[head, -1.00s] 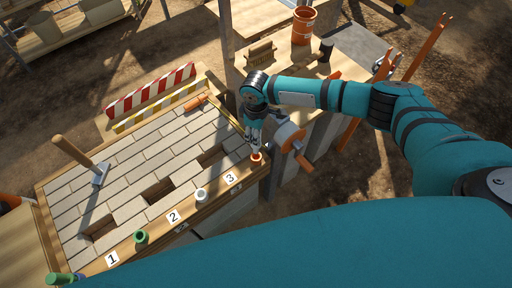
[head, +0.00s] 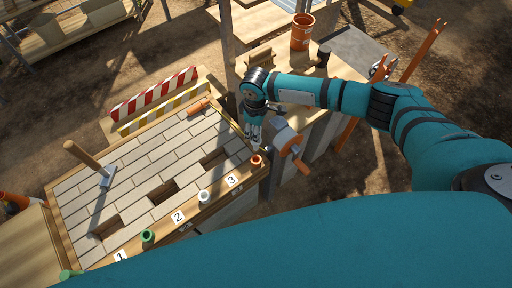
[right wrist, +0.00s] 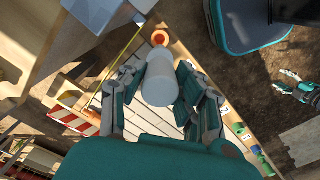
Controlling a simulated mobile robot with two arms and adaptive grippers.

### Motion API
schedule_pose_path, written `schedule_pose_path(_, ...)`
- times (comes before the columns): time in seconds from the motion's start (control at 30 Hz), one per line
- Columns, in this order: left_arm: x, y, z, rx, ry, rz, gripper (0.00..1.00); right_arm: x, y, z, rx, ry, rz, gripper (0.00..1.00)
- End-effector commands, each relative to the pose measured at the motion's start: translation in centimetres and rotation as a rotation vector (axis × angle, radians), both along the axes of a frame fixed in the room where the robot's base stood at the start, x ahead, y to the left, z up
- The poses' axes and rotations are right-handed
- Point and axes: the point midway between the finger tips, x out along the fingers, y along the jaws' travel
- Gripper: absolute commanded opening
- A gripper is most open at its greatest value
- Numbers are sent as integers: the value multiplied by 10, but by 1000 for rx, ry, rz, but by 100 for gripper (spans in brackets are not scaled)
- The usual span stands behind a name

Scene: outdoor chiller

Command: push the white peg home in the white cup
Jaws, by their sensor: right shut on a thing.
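The white cup (head: 203,197) stands on the wooden front rail between labels 2 and 3. My right gripper (head: 254,143) hangs just above and behind the orange cup (head: 256,160), to the right of the white cup and apart from it. In the right wrist view my right gripper (right wrist: 158,92) is shut on the white peg (right wrist: 158,80), its fingers on both sides. The orange cup also shows beyond the peg (right wrist: 160,37). The peg is hard to make out in the head view. My left gripper (right wrist: 287,81) shows small at the right of the wrist view; its jaws are unclear.
A green cup (head: 148,236) stands farther left on the rail. Brick paving (head: 135,170) with openings lies behind it. A trowel (head: 106,178) stands on the bricks; striped barriers (head: 155,92) line the back. A grey crank device (head: 285,138) sits right of the gripper.

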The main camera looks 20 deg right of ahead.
Motion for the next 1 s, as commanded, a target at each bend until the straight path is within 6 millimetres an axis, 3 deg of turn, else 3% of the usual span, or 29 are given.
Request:
schedule_pose_path(0.03, 0, 0, 13, 0, 0, 0, 55, 0, 0, 12, 1, 1, 0, 0)
schedule_pose_path(0.4, 0, 0, 57, 0, 0, 0, 55, 0, 0, 56, -1, 1, 1, 0)
schedule_pose_path(0.67, 0, 0, 59, 0, 0, 0, 55, 0, 0, 75, 0, 0, 0, 0)
schedule_pose_path(1.0, 0, 0, 59, 0, 0, 0, 55, 0, 0, 76, 0, 0, 0, 0)
